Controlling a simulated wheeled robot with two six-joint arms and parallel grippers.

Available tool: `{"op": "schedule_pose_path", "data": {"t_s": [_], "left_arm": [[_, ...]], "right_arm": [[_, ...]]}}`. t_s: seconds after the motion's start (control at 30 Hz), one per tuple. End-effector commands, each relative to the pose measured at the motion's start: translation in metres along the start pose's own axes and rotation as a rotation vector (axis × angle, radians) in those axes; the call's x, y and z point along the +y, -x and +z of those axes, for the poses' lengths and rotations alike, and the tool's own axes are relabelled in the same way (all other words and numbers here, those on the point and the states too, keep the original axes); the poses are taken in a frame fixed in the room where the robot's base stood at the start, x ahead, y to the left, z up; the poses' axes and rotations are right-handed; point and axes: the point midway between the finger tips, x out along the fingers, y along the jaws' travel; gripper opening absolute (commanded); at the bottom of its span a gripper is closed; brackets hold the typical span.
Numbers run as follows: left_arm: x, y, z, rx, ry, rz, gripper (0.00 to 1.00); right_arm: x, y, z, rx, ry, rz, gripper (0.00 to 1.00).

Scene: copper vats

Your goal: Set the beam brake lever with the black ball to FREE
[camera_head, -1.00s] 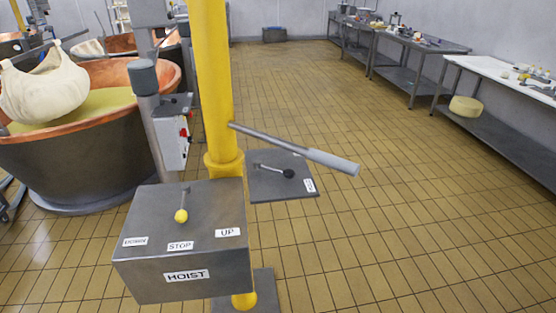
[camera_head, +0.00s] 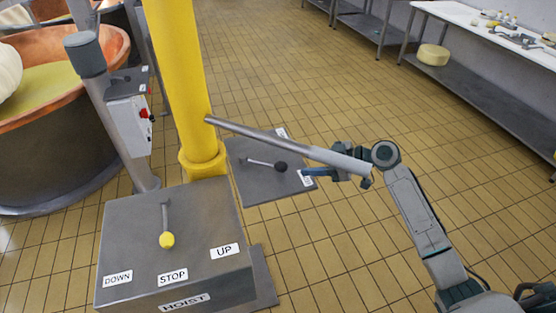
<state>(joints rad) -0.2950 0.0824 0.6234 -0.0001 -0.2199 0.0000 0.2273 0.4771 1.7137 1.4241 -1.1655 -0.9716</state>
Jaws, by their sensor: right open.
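The beam brake lever is a thin metal rod ending in a black ball (camera_head: 281,166), on a grey plate (camera_head: 262,188) fixed beside the yellow post. The rod points right, roughly toward a small white label (camera_head: 306,178) at the plate's right edge. I cannot read either one. My left gripper is not in view.
A long steel bar with a grey handle (camera_head: 325,155) slants out from the yellow post (camera_head: 185,80), close to my right gripper. A hoist box (camera_head: 170,220) with a yellow-ball lever stands in front. A copper vat (camera_head: 55,120) is left. Open tiled floor lies right.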

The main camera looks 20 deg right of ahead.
Motion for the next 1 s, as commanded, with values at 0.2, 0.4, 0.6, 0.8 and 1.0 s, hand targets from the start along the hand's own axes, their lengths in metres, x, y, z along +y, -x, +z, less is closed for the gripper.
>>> {"op": "schedule_pose_path", "data": {"t_s": [0.2,0.4,0.6,0.8,1.0], "left_arm": [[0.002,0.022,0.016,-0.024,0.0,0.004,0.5],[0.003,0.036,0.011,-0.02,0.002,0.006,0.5],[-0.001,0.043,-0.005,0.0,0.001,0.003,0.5],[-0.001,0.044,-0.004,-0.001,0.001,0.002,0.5],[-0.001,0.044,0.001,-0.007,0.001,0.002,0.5]], "right_arm": [[0.0,-0.035,-0.005,0.003,-0.006,0.0,0.5],[0.0,-0.069,-0.004,0.001,-0.006,0.0,0.5],[0.001,-0.09,-0.001,0.0,-0.004,0.002,0.5],[0.001,-0.095,0.001,-0.002,-0.003,0.002,0.5],[0.001,-0.095,0.001,-0.002,-0.003,0.002,0.42]]}}
